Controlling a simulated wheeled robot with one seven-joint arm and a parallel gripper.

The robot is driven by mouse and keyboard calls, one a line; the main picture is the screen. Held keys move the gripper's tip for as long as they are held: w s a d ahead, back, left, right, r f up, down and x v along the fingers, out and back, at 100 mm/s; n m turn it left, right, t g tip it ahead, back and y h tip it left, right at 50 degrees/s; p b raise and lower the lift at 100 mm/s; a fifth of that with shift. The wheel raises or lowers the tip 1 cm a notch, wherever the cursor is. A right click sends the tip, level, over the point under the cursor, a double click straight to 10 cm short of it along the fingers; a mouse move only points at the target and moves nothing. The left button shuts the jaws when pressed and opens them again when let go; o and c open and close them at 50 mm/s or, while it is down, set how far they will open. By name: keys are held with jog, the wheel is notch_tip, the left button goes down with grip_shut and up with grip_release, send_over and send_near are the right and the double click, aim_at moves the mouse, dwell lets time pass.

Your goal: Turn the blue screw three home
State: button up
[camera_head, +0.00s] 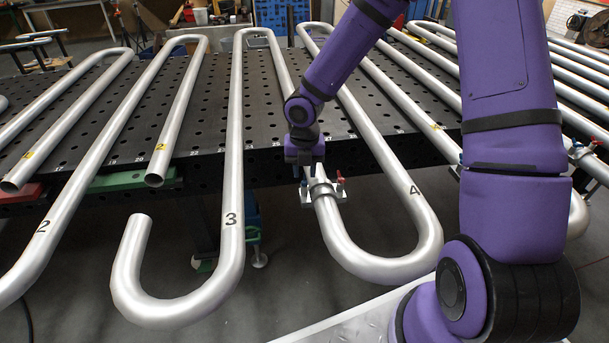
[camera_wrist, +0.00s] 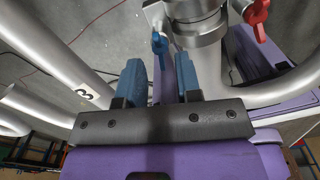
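A metal clamp (camera_head: 322,193) sits around the silver tube marked 4, near the table's front edge. It carries a blue screw (camera_head: 303,186) on its left and a red screw (camera_head: 340,181) on its right. The wrist view shows the blue screw (camera_wrist: 159,43) with its wing-shaped head, the clamp (camera_wrist: 197,28) and the red screw (camera_wrist: 257,12). My gripper (camera_head: 304,172) is just above the clamp's left side. Its two blue fingers (camera_wrist: 158,75) are apart, with the blue screw's head in line with the gap between them. I cannot tell whether they touch it. No number shows on the screw.
The serpentine tube marked 3 (camera_head: 232,170) runs left of the clamp, its bend overhanging the table edge. Tube 4's bend (camera_head: 385,268) is close on the right. The dark perforated table (camera_head: 205,130) lies behind. Another clamp with a red screw (camera_head: 590,147) is at far right.

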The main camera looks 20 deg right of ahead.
jog(key=shift+f, duration=1.2)
grip_shut()
